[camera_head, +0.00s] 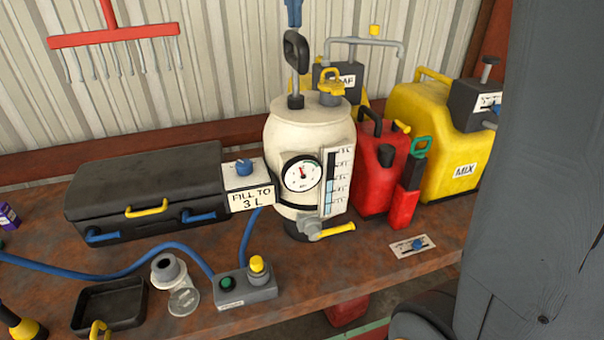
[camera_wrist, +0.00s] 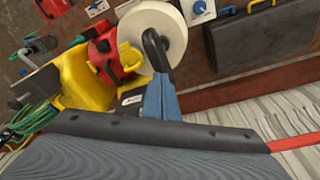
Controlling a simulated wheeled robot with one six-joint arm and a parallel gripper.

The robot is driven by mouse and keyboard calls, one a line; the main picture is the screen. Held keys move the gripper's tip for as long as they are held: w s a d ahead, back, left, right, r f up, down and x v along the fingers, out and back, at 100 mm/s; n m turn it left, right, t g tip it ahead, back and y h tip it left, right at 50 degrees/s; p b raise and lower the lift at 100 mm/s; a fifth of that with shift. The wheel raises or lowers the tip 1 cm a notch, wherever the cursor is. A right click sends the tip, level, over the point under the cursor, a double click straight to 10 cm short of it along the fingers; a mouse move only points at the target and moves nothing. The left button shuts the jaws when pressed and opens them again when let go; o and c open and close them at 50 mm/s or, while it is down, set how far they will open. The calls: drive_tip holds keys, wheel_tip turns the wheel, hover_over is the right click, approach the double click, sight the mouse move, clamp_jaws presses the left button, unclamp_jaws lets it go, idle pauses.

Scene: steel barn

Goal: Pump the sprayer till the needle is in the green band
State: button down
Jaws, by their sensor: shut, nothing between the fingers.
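The sprayer is a cream tank (camera_head: 285,133) standing upright on the bench. A round white gauge (camera_head: 302,174) is on its front; its needle points roughly upward, and the green band is too small to make out. The black loop pump handle (camera_head: 295,50) stands on a rod above the tank top. My blue gripper (camera_head: 293,20) is shut and empty, just above the handle at the top edge. In the wrist view my gripper (camera_wrist: 160,90) is beside the black handle (camera_wrist: 155,48), with the tank top behind; whether they touch I cannot tell.
A black case (camera_head: 150,190) stands left of the sprayer. A red can (camera_head: 378,165) and a yellow MIX can (camera_head: 430,130) stand to its right. A blue hose, switch box (camera_head: 245,288) and black tray (camera_head: 110,305) lie in front. A corrugated wall is close behind.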

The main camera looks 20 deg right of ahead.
sight(294, 32)
drive_tip(key=shift+f+b, duration=1.75)
drive_tip(key=shift+f, duration=1.55)
drive_tip(key=shift+r+p, duration=2.05)
drive_tip(key=shift+r, duration=1.55)
drive_tip(key=shift+f+b, duration=1.1)
drive_tip(key=shift+f, duration=0.7)
drive_tip(key=shift+r+p, duration=1.2)
drive_tip(key=shift+r, duration=2.35)
